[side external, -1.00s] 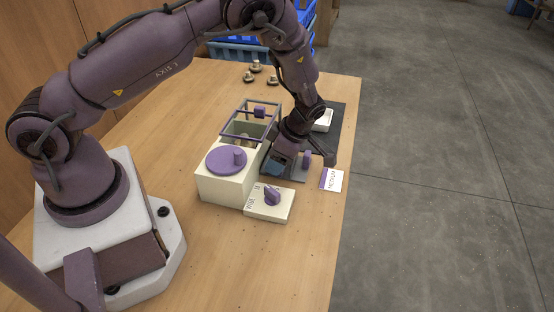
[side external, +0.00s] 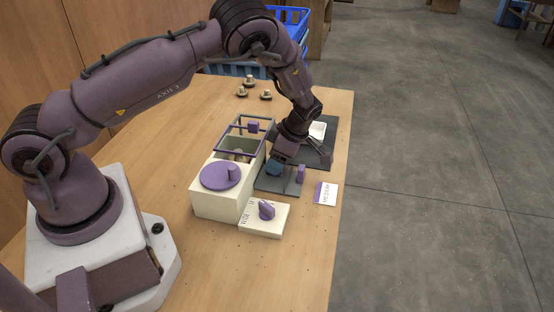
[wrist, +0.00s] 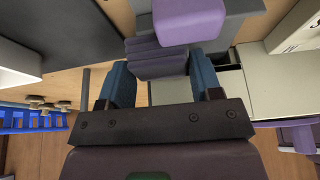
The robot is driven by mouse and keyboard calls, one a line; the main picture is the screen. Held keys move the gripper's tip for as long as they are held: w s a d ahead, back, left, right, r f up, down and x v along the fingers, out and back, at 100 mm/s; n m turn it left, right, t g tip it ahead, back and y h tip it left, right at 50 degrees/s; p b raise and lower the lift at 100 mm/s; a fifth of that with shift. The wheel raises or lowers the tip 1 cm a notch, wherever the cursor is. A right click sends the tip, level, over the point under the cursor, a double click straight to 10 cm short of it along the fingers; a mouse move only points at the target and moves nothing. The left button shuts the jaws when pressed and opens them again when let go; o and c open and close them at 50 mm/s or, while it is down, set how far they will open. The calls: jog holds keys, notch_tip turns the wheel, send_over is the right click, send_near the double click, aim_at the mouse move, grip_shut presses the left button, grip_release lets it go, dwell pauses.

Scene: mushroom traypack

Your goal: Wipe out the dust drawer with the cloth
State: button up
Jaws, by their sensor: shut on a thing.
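The dust drawer (side external: 284,187) is a flat grey tray with a purple handle (side external: 301,174). It sticks out from the side of a cream machine (side external: 216,198). My gripper (side external: 276,168), with blue fingers, is low over the drawer's inner part, beside the machine. In the wrist view, my gripper (wrist: 163,80) is shut on a ridged, mauve-grey folded pad, which looks like the cloth (wrist: 158,58). The purple handle (wrist: 190,22) shows just beyond it. The cloth is hidden in the side view, and I cannot tell whether it touches the drawer floor.
The machine carries a purple dial (side external: 221,176) and an open purple frame (side external: 243,136). A knob box (side external: 265,219) stands in front and a label card (side external: 326,194) lies right. A dark mat with a white tray (side external: 317,130) is behind. Several mushrooms (side external: 250,80) lie at the back.

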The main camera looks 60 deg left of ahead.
jog(key=shift+r, duration=3.05)
jog(key=shift+r, duration=1.5)
